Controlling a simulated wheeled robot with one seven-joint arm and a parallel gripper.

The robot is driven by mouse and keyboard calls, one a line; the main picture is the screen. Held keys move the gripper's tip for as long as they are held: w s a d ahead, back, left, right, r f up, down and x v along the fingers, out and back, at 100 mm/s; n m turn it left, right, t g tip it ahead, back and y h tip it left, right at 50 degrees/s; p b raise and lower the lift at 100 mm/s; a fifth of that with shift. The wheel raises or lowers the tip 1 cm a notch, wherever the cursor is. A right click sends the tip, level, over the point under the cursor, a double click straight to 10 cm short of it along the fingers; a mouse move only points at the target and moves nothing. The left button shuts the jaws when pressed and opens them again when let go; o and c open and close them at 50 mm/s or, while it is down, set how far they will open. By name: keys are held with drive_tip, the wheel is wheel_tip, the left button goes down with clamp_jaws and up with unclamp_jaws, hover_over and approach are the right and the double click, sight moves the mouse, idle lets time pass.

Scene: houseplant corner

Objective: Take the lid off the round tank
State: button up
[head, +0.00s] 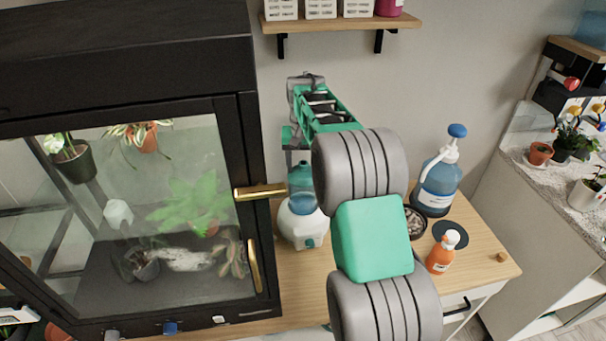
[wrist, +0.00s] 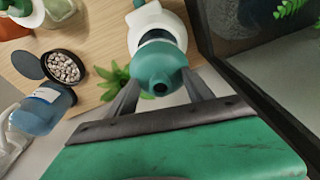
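The round tank (head: 308,227) is a squat white vessel with a blue-teal domed top (head: 301,177), upright on the wooden counter beside the glass cabinet. In the wrist view its white body (wrist: 157,20) and teal top (wrist: 157,62) lie straight ahead, with a dark round hole facing me. My gripper (wrist: 160,85) is open, its two grey fingers spread to either side of the teal top. Whether they touch it is unclear. In the head view my gripper (head: 297,150) is just above the top; its fingertips are hard to make out.
The black glass cabinet (head: 245,130) with brass handles stands close on the left. A blue pump bottle (head: 437,188), an orange bottle (head: 439,256) and an open pebble tin (head: 415,222) stand to the right. A shelf (head: 340,22) is above. The counter's right end is mostly clear.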

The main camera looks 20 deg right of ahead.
drive_tip(key=shift+s+f, duration=0.1)
drive_tip(key=c, duration=0.9)
drive_tip(key=shift+c, duration=0.2)
